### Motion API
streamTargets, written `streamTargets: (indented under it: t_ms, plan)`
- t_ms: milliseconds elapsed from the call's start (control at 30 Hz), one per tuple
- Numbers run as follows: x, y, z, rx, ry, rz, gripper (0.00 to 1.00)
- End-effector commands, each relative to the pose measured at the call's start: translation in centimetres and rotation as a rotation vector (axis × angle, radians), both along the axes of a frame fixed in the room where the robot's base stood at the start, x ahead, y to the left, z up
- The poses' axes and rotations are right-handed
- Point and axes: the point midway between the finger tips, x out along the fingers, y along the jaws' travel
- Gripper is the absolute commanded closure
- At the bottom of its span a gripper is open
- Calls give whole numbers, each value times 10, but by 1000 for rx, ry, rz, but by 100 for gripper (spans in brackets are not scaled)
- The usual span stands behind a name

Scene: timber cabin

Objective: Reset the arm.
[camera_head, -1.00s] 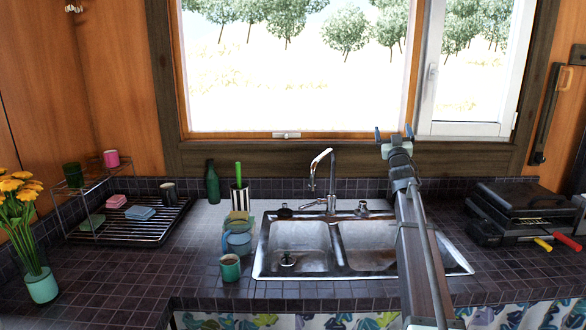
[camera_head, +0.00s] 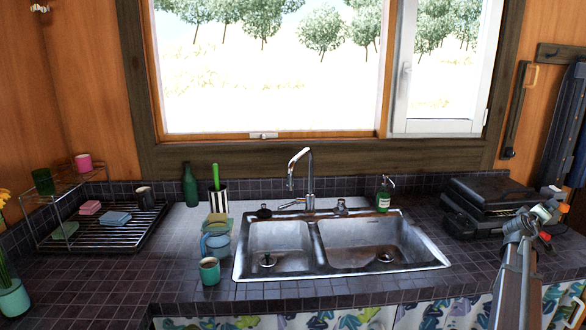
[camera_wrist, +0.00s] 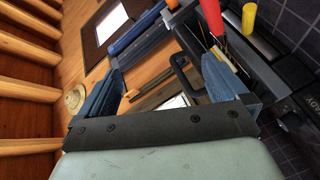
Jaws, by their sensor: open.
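My gripper (camera_head: 537,214) is at the right side of the head view, raised over the counter in front of the black grill appliance (camera_head: 492,202). In the wrist view its two blue fingers stand apart, and my gripper (camera_wrist: 163,75) holds nothing that I can see. In the head view the fingers overlap small coloured items, so their tips are hard to make out. The wrist view looks sideways, with the red handle (camera_wrist: 211,14) and yellow handle (camera_wrist: 248,18) close beyond the right finger.
The double sink (camera_head: 345,240) with its tap (camera_head: 309,178) is mid-counter. A green soap bottle (camera_head: 383,196) stands behind it. The dish rack (camera_head: 105,232) is far left.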

Motion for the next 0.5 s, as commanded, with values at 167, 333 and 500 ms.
streamTargets:
  t_ms: [167, 333, 500]
  plan:
    - [-85, -46, -27, -15, 162, -172, 0]
    - [-145, -65, -61, 11, 291, -293, 0]
    - [-171, -53, -119, 88, 381, -350, 0]
